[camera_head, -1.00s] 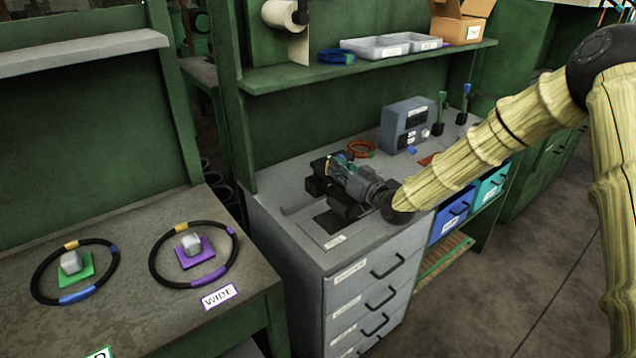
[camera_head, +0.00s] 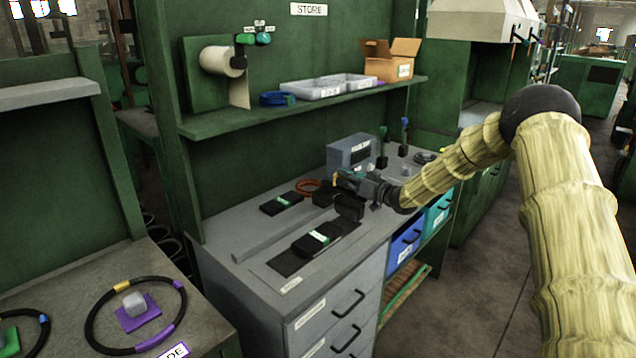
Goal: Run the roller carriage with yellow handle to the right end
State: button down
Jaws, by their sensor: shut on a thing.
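My gripper (camera_head: 345,182) is at the right part of the workbench, over the far end of a long grey rail (camera_head: 275,235). It is shut, with a small yellow piece (camera_head: 335,177) showing at its fingertips, which looks like the yellow handle. Dark blocks (camera_head: 324,196) under and beside the fingers look like the roller carriage; the gripper hides much of it. A similar black pad (camera_head: 282,203) lies behind the rail.
A grey instrument box (camera_head: 350,155) stands behind the gripper, with an orange cable coil (camera_head: 308,188) to its left. A shelf (camera_head: 300,108) above holds trays and a cardboard box (camera_head: 388,62). Blue (camera_head: 405,240) and teal bins sit below the bench's right part.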

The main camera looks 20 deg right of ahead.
jog(key=shift+w+d, duration=0.1)
jog(key=shift+d, duration=0.3)
jog(key=shift+r, duration=0.1)
jog(key=c, duration=1.5)
grip_release()
jog(key=shift+w+d, duration=0.1)
jog(key=shift+d, duration=0.05)
jog(key=shift+o, duration=0.2)
jog(key=shift+d+f, duration=0.2)
jog(key=shift+f, duration=0.1)
jog(key=v, duration=1.1)
jog(key=shift+s+a, duration=0.3)
jog(key=shift+s, duration=0.2)
